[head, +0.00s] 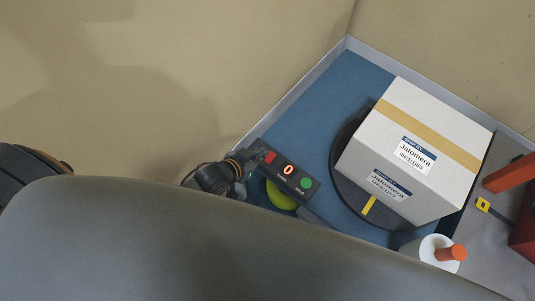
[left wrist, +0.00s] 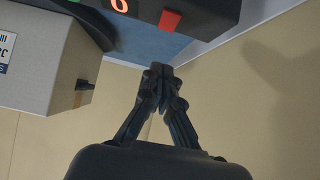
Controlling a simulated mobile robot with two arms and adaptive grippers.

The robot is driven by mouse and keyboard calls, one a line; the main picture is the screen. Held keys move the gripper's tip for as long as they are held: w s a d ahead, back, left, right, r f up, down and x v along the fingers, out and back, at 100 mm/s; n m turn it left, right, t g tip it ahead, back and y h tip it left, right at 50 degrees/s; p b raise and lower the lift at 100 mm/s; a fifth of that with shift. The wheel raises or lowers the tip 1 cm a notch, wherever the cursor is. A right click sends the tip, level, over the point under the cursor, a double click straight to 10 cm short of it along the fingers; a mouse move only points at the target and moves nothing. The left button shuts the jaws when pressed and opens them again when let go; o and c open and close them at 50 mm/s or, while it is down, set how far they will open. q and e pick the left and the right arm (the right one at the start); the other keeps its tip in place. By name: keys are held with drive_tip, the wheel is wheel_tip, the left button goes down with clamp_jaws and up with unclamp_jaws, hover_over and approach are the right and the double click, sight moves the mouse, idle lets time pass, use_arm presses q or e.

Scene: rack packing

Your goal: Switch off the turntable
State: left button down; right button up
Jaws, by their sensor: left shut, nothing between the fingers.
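The turntable (head: 345,192) is a dark disc with a yellow mark, on a blue surface. A white box (head: 366,160) with tan tape and address labels stands on it. Beside it is a dark control box (head: 285,172) with a red button (head: 269,157), a green button (head: 306,183) and a lit display reading 0. My left gripper (head: 257,156) is shut and empty at the red-button end of the control box. In the left wrist view its fingertips (left wrist: 160,70) are together, below the red button (left wrist: 170,21) in the picture; I cannot tell whether they touch it.
A yellow-green round thing (head: 281,196) sits beside the control box. A white cylinder with an orange top (head: 438,252) stands at the lower right, and a red-orange tool (head: 510,174) at the right edge. A pale raised rim (head: 300,88) borders the blue surface.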

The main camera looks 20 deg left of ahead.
sight(273, 153)
use_arm(q)
drive_tip(key=x, duration=0.3)
drive_tip(key=shift+w+d+f, duration=0.1)
drive_tip(key=shift+w+f, duration=0.1)
drive_tip(key=shift+w, duration=0.05)
wheel_tip(273, 153, down, 2)
drive_tip(key=shift+w+f, duration=0.15)
drive_tip(key=shift+f, duration=0.05)
drive_tip(key=shift+d+f, duration=0.1)
drive_tip(key=shift+f, duration=0.7)
drive_tip(key=shift+w+r, duration=0.1)
drive_tip(key=shift+p, duration=0.35)
drive_tip(key=shift+f, duration=0.25)
drive_tip(key=shift+w+r, duration=0.1)
drive_tip(key=shift+w, duration=0.05)
